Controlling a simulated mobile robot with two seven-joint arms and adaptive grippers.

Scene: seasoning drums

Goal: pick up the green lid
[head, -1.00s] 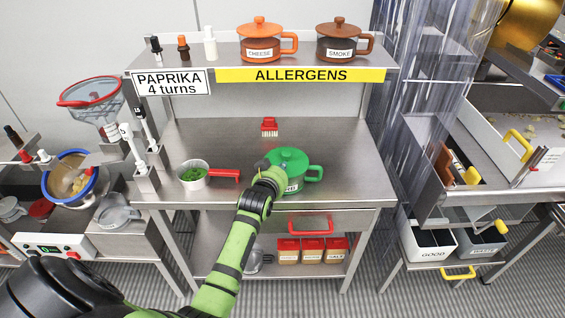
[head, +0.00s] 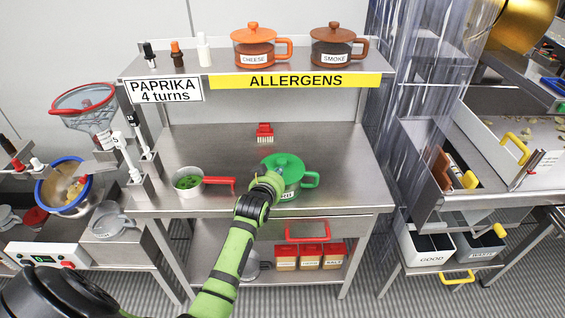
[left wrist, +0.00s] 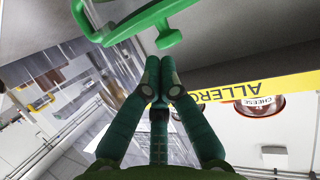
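The green lid (head: 284,161) sits on a green-handled glass jar (head: 309,181) on the steel worktop. My left gripper (head: 277,174) is at the front left of the lid and hides part of it and of the jar. In the left wrist view, the lid (left wrist: 141,21) is at the top, with its knob (left wrist: 168,38) just beyond the fingertips. The left gripper's fingers (left wrist: 160,67) are drawn together at the tips, with nothing seen between them. The knob looks apart from them. My right gripper is not in view.
A pan (head: 190,184) of green bits with a red handle stands to the left. The shelf above holds the cheese jar (head: 254,52) and smoke jar (head: 333,50). The worktop right of the green jar is clear.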

